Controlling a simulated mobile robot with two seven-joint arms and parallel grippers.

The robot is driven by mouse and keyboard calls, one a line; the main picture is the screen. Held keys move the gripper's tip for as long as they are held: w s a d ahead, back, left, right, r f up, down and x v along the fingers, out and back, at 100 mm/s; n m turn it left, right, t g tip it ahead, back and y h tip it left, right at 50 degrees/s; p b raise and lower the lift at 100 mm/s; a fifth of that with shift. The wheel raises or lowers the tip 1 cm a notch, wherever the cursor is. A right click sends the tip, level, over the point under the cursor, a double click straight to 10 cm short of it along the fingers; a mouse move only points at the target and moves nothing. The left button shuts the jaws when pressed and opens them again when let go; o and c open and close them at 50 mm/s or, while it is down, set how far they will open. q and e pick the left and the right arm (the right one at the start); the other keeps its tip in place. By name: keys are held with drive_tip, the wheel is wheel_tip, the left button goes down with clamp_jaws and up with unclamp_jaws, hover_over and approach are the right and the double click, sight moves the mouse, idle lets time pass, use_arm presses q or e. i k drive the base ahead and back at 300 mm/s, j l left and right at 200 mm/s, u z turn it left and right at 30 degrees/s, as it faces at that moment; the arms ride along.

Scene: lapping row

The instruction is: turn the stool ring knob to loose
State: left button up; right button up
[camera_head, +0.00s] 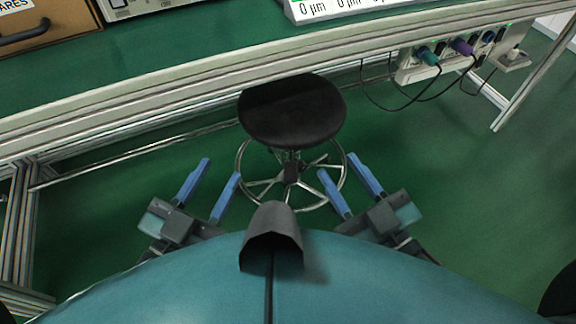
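A stool with a round black seat (291,110) stands on the floor in front of me, partly under the bench edge. Its silver foot ring (341,172) and spokes show below the seat around a dark central hub (291,172). I cannot make out a separate ring knob or its setting. My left gripper (222,169) is open and empty, left of the stool's foot ring. My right gripper (338,164) is open and empty at the ring's right side in the picture; I cannot tell whether it touches. My own dark grey body part hides the floor just before the stool.
A green-topped bench (170,62) with a pale front rail runs across the top. Plugs and hanging cables (428,57) are at upper right. A metal bench leg (520,92) stands at right. A brown box (45,30) sits at upper left.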

sight(302, 167)
drive_tip(key=l+u, duration=0.3)
drive_tip(key=l, duration=0.2)
drive_tip(key=l+u, duration=0.3)
drive_tip(key=l, duration=0.2)
drive_tip(key=k+l+u, duration=0.1)
drive_tip(key=l, duration=0.25)
drive_tip(key=k+l, duration=0.1)
drive_tip(key=l, duration=0.25)
drive_tip(key=k+l+u, duration=0.15)
drive_tip(key=l, duration=0.2)
drive_tip(key=k+l, duration=0.1)
drive_tip(key=l, duration=0.95)
drive_tip(key=i+l, duration=0.25)
drive_tip(key=i, duration=0.15)
drive_tip(key=i+l, duration=0.25)
drive_tip(key=i, duration=0.15)
